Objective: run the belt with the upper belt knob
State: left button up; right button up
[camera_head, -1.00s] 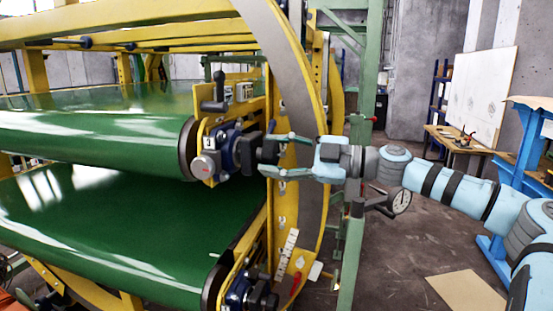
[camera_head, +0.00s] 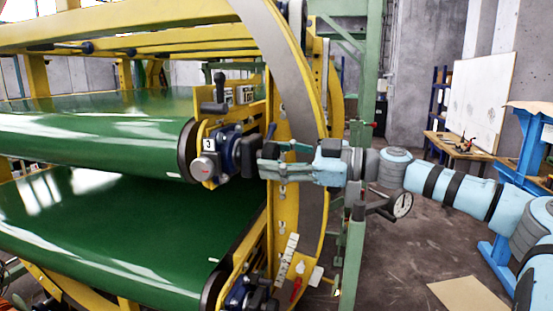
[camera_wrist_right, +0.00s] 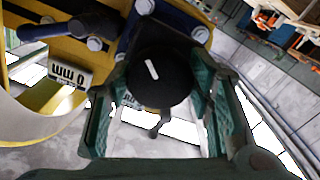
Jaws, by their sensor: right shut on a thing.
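The upper belt knob (camera_wrist_right: 158,80) is round and black with a white mark on its face. In the head view the knob (camera_head: 258,160) sits beside the blue bearing block at the right end of the upper green belt (camera_head: 90,138). My right gripper (camera_head: 268,160) reaches it from the right and is shut on it. In the wrist view the green fingers (camera_wrist_right: 158,105) stand on both sides of the knob. The fingers partly hide the knob in the head view. My left gripper is not in view.
A black lever handle (camera_head: 214,95) stands above the bearing. The large yellow and grey ring (camera_head: 300,110) curves close behind my right gripper. A lower green belt (camera_head: 110,235) runs below. A dial with a crank (camera_head: 402,204) is under my right arm.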

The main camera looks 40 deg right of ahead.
jog(key=o, duration=1.2)
jog(key=shift+c, duration=0.2)
notch_tip(320, 180, up, 10)
jog(key=shift+d, duration=0.1)
